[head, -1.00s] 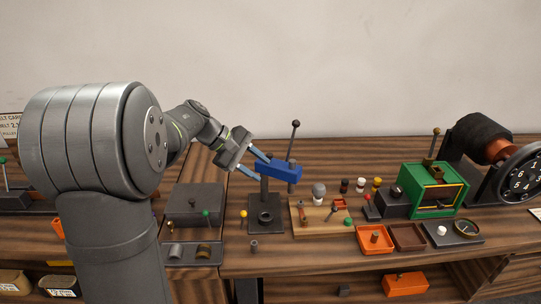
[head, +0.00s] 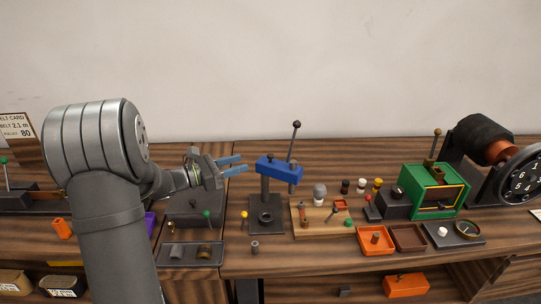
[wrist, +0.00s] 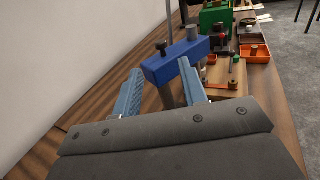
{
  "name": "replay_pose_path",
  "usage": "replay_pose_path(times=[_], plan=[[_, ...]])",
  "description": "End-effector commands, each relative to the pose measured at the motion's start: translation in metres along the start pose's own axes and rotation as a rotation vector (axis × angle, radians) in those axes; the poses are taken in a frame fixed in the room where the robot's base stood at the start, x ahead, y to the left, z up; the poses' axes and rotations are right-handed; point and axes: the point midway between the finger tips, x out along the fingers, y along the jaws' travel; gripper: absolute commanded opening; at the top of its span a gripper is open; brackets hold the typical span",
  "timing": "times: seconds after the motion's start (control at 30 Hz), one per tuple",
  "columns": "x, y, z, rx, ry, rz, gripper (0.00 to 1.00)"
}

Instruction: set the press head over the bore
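The press has a blue head (head: 279,168) on a dark post (head: 265,190), with a black-knobbed lever (head: 294,142) rising behind it. The head reaches right from the post, and a grey ram (head: 295,187) hangs at its right end. The bore (head: 265,217) is a dark ring on the base plate in front of the post; the ram is off to its right. In the wrist view the head (wrist: 178,60) shows beyond the fingers; the bore is hidden.
A wooden board (head: 320,216) with small parts lies right of the press. A green housing (head: 432,190) and orange tray (head: 376,240) stand further right. A small grey cylinder (head: 254,247) and yellow-topped pin (head: 244,216) are near the base. Space above the press is clear.

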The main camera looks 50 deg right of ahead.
Motion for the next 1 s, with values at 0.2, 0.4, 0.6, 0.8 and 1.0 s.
replay_pose_path(times=[0.2,0.4,0.6,0.8,1.0], plan=[[0.051,-0.001,-0.001,0.000,0.001,-0.004,0.39],[0.089,-0.001,0.000,0.001,0.001,-0.004,0.39],[0.110,0.000,-0.001,0.002,0.001,-0.001,0.39],[0.115,0.000,0.000,0.001,0.001,0.000,0.39],[0.115,0.000,0.000,0.001,0.001,0.000,0.33]])
